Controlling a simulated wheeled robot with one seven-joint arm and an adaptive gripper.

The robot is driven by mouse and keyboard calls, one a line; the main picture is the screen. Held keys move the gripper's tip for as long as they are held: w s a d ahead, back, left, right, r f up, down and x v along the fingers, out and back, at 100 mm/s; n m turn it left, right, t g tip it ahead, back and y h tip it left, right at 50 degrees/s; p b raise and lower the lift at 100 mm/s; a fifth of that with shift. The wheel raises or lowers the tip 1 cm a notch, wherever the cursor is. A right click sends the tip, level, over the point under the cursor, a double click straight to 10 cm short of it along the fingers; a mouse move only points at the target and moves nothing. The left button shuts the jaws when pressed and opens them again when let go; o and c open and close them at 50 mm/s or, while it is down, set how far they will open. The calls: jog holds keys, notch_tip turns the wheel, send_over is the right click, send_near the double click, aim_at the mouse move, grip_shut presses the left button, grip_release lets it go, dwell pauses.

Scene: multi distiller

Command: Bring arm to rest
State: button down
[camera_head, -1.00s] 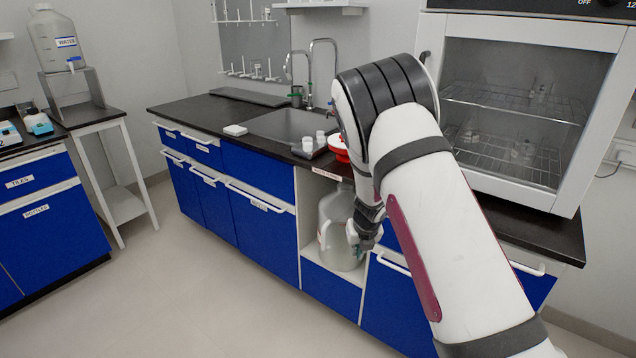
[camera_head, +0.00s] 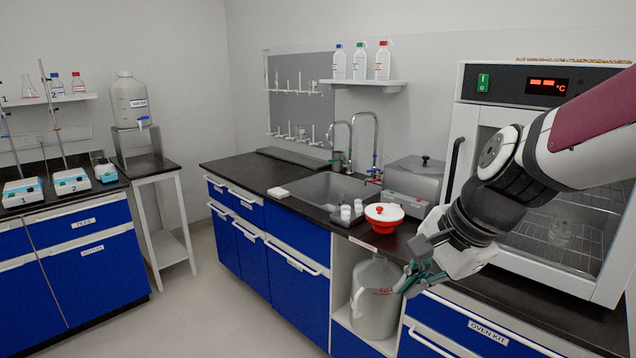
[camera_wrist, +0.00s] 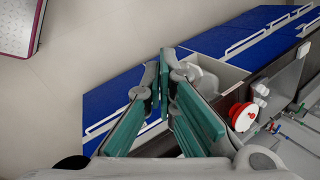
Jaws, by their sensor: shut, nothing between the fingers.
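My gripper (camera_head: 412,280) is at the lower right of the head view, in front of the counter edge and the cubby below it. Its green-padded fingers are shut with nothing between them. They also show in the wrist view (camera_wrist: 164,75), pointing toward the blue cabinets. A large grey jug (camera_head: 376,300) stands upright in the open cubby, behind and left of the fingers in the head view. In the wrist view the jug (camera_wrist: 203,80) is partly hidden by a finger. Whether the fingers touch the jug cannot be told.
The dark counter (camera_head: 335,205) holds a red bowl with a white top (camera_head: 384,214), small white cups and a grey bath (camera_head: 414,180). A glass-fronted oven (camera_head: 560,215) stands behind my arm. The floor (camera_head: 240,310) at the left front is clear.

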jog(key=s+d+r+n+h+p, duration=0.1)
jog(key=s+d+r+n+p, duration=0.1)
jog(key=s+n, duration=0.4)
jog(key=s+d+r+n+h+p, duration=0.1)
jog(key=s+r+n, duration=0.3)
jog(key=s, duration=1)
jog(key=d+n+h, duration=0.1)
jog(key=n, duration=0.1)
jog(key=shift+s+d+n+p, duration=0.3)
jog(key=shift+p, duration=0.05)
